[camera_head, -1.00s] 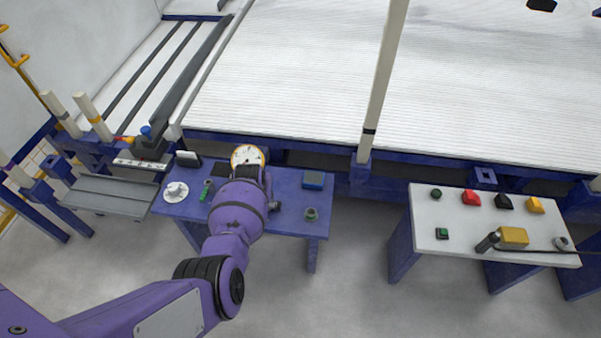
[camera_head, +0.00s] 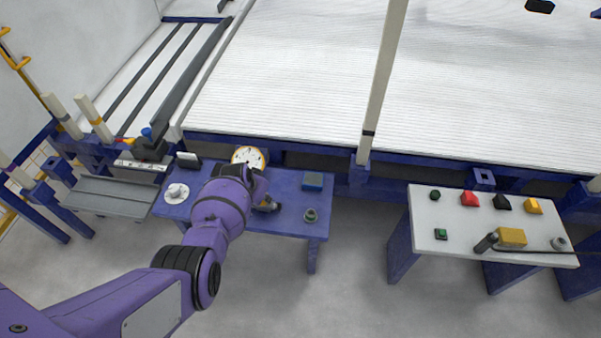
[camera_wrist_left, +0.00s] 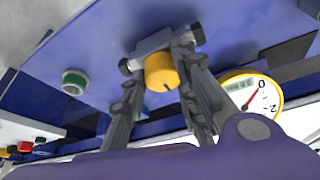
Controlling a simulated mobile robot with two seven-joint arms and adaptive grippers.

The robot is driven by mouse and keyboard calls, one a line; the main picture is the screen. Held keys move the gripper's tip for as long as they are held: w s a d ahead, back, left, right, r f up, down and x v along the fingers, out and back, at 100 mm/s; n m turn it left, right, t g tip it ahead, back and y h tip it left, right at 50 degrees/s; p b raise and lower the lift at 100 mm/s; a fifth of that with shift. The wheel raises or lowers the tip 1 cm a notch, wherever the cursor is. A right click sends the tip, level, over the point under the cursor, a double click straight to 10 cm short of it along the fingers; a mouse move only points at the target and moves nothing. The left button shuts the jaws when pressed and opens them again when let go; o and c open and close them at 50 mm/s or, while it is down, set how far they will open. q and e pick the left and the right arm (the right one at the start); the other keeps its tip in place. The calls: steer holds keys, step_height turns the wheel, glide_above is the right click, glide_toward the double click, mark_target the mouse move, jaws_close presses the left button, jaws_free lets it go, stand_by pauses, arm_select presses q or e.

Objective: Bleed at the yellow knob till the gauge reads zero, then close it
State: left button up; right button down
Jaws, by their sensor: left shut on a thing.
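The yellow knob (camera_wrist_left: 160,72) sits between the fingers of my left gripper (camera_wrist_left: 161,50) in the left wrist view, and the gripper is shut on it. A dark mark shows on the knob's face. In the head view a bit of yellow shows beside my gripper's wrist, and the fingertips are mostly hidden. The round gauge (camera_wrist_left: 251,94) has a yellow rim, white face and red needle; its exact reading is too small to tell. It also stands at the back of the blue table in the head view (camera_head: 249,156). My right gripper is not in view.
A white table (camera_head: 467,208) at right carries buttons and a yellow block. Floor between the tables is clear.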

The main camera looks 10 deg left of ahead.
arm_select(q)
steer(key=shift+d, duration=0.45)
steer(key=o, duration=1)
steer(key=shift+s, duration=0.1)
steer(key=shift+a, duration=0.15)
steer(key=shift+a, duration=0.1)
steer(key=shift+s+a+r, duration=0.1)
steer(key=shift+s+r, duration=0.1)
steer(key=shift+r, duration=0.3)
steer(key=v, duration=1.1)
steer(key=shift+w, duration=0.1)
